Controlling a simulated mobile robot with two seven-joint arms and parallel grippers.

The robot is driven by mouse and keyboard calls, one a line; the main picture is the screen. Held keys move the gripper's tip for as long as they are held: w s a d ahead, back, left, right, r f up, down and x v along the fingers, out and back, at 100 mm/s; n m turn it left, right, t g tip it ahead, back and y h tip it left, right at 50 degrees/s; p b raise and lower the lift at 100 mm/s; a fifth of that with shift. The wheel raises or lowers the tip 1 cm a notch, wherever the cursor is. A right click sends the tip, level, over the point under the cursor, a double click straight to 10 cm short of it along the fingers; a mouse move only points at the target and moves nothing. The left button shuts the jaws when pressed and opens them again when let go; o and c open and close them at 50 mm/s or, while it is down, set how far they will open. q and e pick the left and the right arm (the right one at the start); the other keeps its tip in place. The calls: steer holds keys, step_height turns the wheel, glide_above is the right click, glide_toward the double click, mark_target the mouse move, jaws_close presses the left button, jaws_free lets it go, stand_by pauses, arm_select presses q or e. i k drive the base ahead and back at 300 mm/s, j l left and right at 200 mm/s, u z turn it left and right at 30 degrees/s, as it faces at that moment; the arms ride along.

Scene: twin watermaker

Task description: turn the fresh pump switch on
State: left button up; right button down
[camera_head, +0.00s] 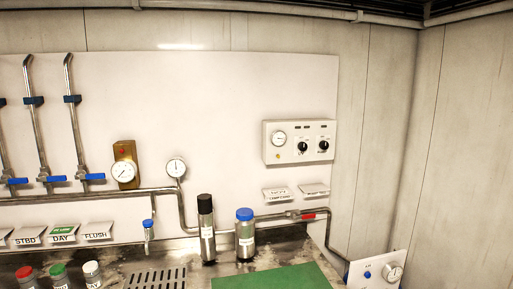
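A pale control box (299,141) is mounted on the white wall panel, right of centre. It carries a round gauge (279,139) at its left and two black rotary knobs, a left knob (302,147) and a right knob (324,146). The small labels at the knobs are too small to read surely, so I cannot tell which one is the fresh pump switch. Another pale box (375,271) at the lower right has a blue knob and a round dial; its label is also unreadable. Neither of my grippers is in view.
A steel counter (190,254) runs along the bottom, with a green mat (270,279), a black-capped bottle (206,230) and a blue-capped bottle (245,235). A pipe with a red-handled valve (308,216) runs below the control box.

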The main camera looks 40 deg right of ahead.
mark_target(323, 144)
steer(key=z, duration=1.65)
steer(key=l+u, duration=0.3)
steer(key=i+l+u, duration=0.1)
steer(key=l+u, duration=0.25)
steer(key=l, duration=0.2)
